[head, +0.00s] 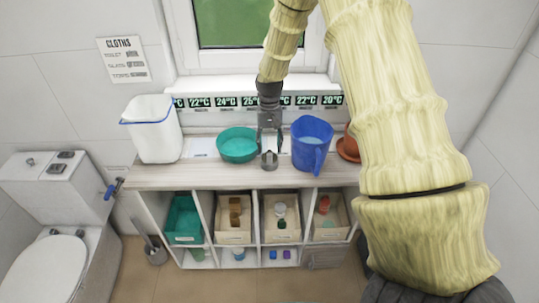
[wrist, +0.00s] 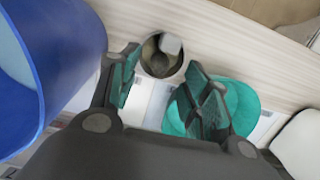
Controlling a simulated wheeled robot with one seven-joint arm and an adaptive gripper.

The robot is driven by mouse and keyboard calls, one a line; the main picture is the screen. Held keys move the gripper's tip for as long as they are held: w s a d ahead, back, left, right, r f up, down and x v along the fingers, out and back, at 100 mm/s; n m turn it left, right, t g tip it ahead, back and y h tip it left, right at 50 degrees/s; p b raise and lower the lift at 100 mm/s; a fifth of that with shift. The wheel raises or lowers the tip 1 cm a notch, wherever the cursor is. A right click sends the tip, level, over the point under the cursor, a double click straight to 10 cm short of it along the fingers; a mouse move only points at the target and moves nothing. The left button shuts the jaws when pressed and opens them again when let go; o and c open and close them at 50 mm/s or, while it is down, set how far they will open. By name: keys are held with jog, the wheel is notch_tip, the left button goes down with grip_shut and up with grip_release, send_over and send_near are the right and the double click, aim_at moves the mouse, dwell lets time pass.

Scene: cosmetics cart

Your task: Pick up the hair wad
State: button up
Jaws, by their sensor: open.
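My gripper (head: 271,147) points down over the counter, its two fingers spread apart with nothing held between them. In the wrist view my gripper (wrist: 162,66) shows its dark teal-padded fingertips on either side of a small grey metal cup (wrist: 150,64). In the head view the cup (head: 269,161) stands near the counter's front edge, just below the fingertips. Something brownish and a pale grey piece show at the cup's mouth; I cannot tell whether either is the hair wad. I see no clear hair wad elsewhere.
A teal bowl (head: 238,145) stands close on the left and a blue jug (head: 312,146) close on the right. A white bin (head: 153,130) and a terracotta pot (head: 347,148) stand farther out. Shelves with trays (head: 234,238) lie below the counter (head: 205,176).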

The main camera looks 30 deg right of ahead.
jog(key=shift+s+f+p, duration=0.15)
jog(key=shift+f+p, duration=0.15)
jog(key=shift+f, duration=0.8)
jog(key=c, duration=0.8)
